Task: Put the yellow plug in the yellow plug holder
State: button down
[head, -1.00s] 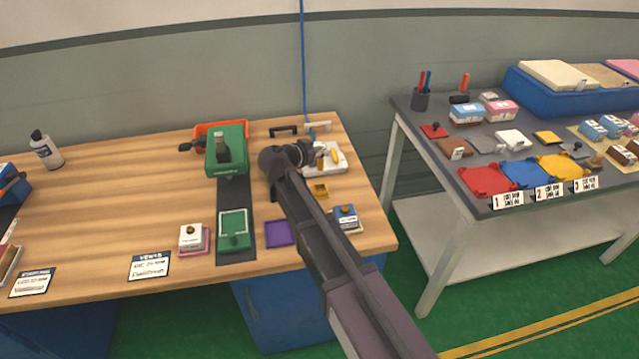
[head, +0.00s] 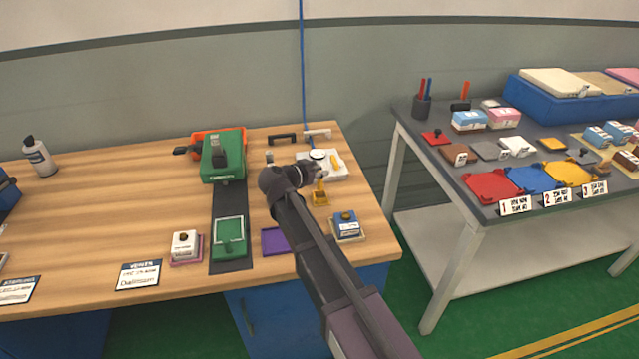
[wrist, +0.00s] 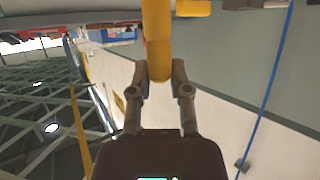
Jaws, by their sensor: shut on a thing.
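My gripper (wrist: 160,75) is shut on the yellow plug (wrist: 157,35), which sticks out beyond the fingertips in the wrist view. In the head view my gripper (head: 322,172) is over the right part of the wooden table, and a yellow piece (head: 319,186) shows just below it. The small yellow holder (head: 320,200) stands on the table directly under that piece. The two yellow shapes overlap in the picture, and I cannot tell whether they touch.
A white board (head: 338,168) with a yellow part lies behind my gripper. A blue-and-white block (head: 347,228), a purple pad (head: 276,242) and a green machine (head: 222,155) are close by. A grey table (head: 450,180) stands to the right across a gap.

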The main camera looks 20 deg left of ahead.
aim_at(318, 182)
jog(key=shift+f, duration=0.1)
jog(key=shift+f+b, duration=1.8)
jog(key=shift+b, duration=0.15)
jog(key=shift+f, duration=0.15)
jog(key=c, duration=0.6)
grip_release()
jog(key=shift+s+r, duration=0.1)
jog(key=shift+r, duration=0.2)
jog(key=p+v, duration=0.4)
jog(key=v, duration=0.7)
jog(key=shift+s+a+r+p, duration=0.15)
jog(key=shift+s+r+p, duration=0.05)
jog(key=shift+s+p, duration=0.15)
